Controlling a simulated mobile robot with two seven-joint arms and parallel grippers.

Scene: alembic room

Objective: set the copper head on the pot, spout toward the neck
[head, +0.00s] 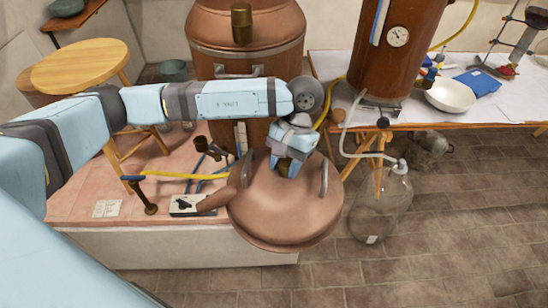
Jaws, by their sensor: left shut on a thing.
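The copper head (283,215) is a round, wide dome with loop handles on its top and a tapered spout (214,199) pointing left. My left gripper (290,168) is shut on the top of the head, and its fingers hide the grip point. The head overhangs the front edge of the tiled platform. A large copper vessel, seemingly the pot (245,35), stands behind the head, with a brass collar (241,22) on top. My left arm and the head hide part of it. I cannot tell which part is the neck. My right gripper is out of view.
A round wooden stool (80,65) stands at left. At right, a table bears a copper column (400,45), a white bowl (450,95) and a blue book (478,82). A glass carboy (380,208) stands on the floor. Hoses cross the platform (75,200). Floor at lower right is clear.

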